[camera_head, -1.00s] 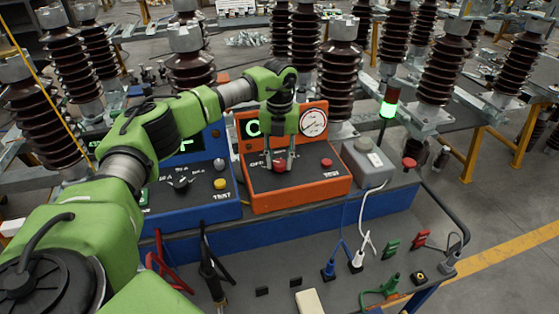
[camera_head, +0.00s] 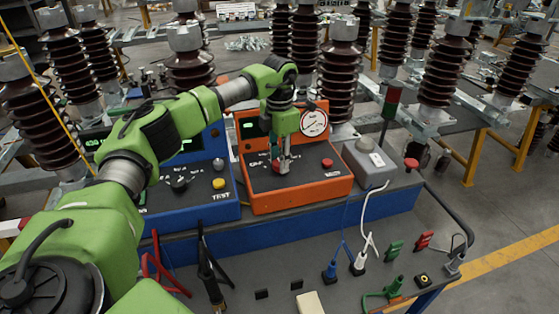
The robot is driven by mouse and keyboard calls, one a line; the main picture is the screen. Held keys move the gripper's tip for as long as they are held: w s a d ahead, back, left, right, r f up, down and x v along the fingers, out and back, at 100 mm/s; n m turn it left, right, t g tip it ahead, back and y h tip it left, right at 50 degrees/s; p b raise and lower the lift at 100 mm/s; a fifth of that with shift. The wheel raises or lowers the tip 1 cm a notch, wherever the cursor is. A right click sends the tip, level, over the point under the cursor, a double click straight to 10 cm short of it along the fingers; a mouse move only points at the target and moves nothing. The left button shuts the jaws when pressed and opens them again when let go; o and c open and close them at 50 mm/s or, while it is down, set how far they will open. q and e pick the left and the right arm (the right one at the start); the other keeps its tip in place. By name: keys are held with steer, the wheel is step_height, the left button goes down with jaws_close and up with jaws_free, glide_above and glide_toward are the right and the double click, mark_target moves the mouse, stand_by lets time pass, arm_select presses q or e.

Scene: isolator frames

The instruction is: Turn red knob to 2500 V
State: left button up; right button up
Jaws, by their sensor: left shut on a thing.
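The orange tester (camera_head: 300,196) stands on the blue bench shelf, with a round dial gauge (camera_head: 314,123) at its upper right. The red knob (camera_head: 276,166) is on its dark panel, partly hidden by my left gripper. My left gripper (camera_head: 281,168) points down at the panel and is shut on the red knob. The knob's pointer and most of the scale labels are hidden or too small to read. A red button (camera_head: 327,163) sits on the right of the same panel. My right gripper is not in view.
A blue tester (camera_head: 190,203) with a yellow button stands just left. Cables and plugs (camera_head: 358,262) lie on the front tabletop. Brown insulators (camera_head: 339,75) stand behind.

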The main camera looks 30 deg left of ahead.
arm_select(q)
steer(key=shift+w+r+m, duration=0.1)
steer(key=shift+m, duration=1.5)
steer(key=o, duration=1.1)
step_height(320, 180, up, 12)
